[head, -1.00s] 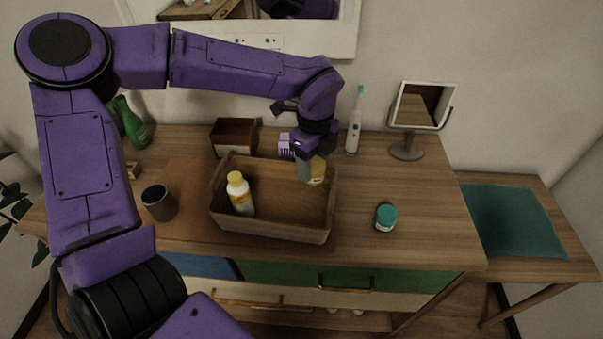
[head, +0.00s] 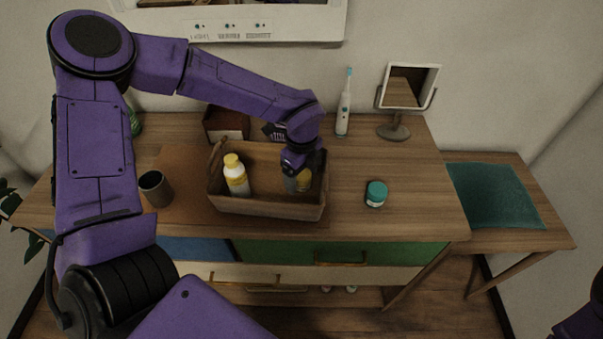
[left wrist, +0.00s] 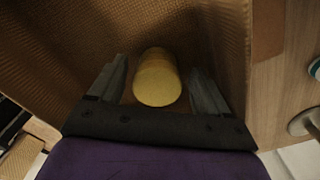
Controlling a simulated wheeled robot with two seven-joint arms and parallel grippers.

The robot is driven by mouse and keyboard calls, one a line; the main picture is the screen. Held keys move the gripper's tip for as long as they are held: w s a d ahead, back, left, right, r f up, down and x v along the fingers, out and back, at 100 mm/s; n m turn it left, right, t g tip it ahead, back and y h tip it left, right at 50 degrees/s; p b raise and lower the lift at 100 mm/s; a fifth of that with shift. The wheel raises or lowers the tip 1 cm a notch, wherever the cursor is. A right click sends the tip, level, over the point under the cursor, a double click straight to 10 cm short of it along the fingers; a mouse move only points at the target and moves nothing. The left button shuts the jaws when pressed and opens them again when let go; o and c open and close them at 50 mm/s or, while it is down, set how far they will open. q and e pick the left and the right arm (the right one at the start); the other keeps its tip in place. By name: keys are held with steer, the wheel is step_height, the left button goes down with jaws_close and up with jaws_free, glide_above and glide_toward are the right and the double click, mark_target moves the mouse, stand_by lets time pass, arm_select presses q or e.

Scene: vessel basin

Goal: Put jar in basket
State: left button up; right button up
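My left gripper (head: 297,184) is down inside the basket's right part. Its fingers stand apart, one on each side of a yellow-topped container (left wrist: 158,80), with gaps visible beside the top. The container's lower part is hidden. My right gripper is out of view.
A dark cup (head: 155,189) stands left of the basket. A brown box (head: 226,124) is behind it. A toothbrush (head: 344,105) and a mirror (head: 408,88) stand at the back right. The dresser top around the jar is clear.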

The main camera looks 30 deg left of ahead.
arm_select(q)
steer(key=shift+w, duration=0.1)
steer(key=shift+r+p, duration=0.35)
steer(key=shift+r, duration=0.05)
step_height(320, 180, up, 12)
steer(key=b, duration=0.1)
steer(key=shift+f, duration=0.15)
steer(key=shift+c, duration=0.3)
stand_by(0.8)
